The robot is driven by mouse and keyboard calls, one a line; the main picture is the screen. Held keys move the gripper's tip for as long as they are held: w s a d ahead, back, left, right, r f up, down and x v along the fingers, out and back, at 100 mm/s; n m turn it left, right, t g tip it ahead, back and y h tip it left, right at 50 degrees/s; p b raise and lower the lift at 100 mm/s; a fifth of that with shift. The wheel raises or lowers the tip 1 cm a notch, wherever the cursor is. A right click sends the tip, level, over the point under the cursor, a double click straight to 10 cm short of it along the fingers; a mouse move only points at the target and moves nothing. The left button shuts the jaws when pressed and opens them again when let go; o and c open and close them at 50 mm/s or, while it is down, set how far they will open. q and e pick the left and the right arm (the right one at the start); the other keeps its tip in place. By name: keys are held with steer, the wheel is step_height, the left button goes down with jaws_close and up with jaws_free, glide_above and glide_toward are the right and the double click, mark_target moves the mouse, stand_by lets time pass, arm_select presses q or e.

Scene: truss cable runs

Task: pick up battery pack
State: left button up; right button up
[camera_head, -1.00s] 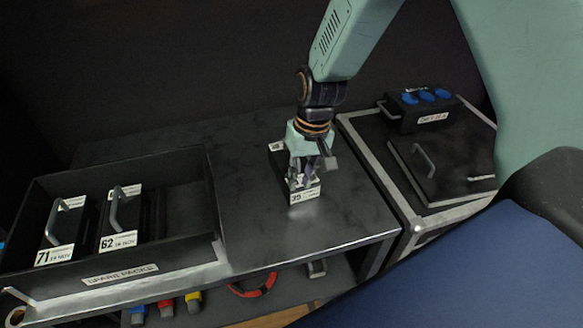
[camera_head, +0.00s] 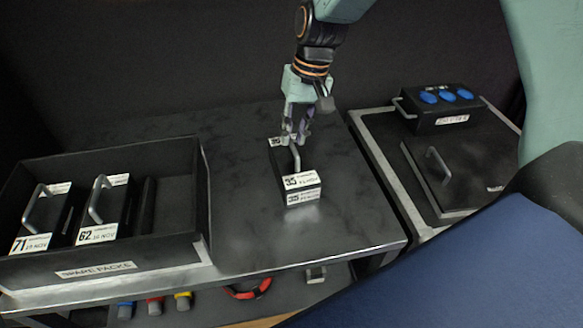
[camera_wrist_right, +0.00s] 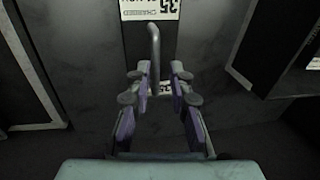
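The battery pack (camera_head: 284,185), a black box labelled 35 with a metal loop handle on top, stands on the dark table. It also shows in the right wrist view (camera_wrist_right: 133,45), with its handle upright. My right gripper (camera_head: 297,138) is above the back part of the pack. In the wrist view its fingers (camera_wrist_right: 156,82) are apart with nothing clamped between them. The handle rises in line with the gap between the fingertips; I cannot tell whether they touch it. My left gripper is not in view.
A black tray labelled spare packs (camera_head: 95,272) at left holds packs 71 (camera_head: 40,220) and 62 (camera_head: 104,210). At right are a lidded case (camera_head: 440,180) and a box with blue caps (camera_head: 445,108). Tools lie on a lower shelf. Bare tabletop surrounds pack 35.

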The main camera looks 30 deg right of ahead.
mark_target(293, 145)
step_height(293, 145, down, 5)
steer(key=shift+s+r+b, duration=0.1)
steer(key=shift+r+b, duration=0.1)
steer(key=shift+b, duration=0.2)
steer(key=shift+a+f, duration=0.1)
steer(key=shift+w+a, duration=0.2)
steer(key=shift+a, duration=0.05)
steer(key=shift+s+d, duration=0.2)
steer(key=shift+d, duration=0.05)
jaws_close()
steer(key=shift+w, duration=0.1)
steer(key=shift+a, duration=0.1)
steer(key=shift+w, duration=0.1)
steer(key=shift+r, duration=0.25)
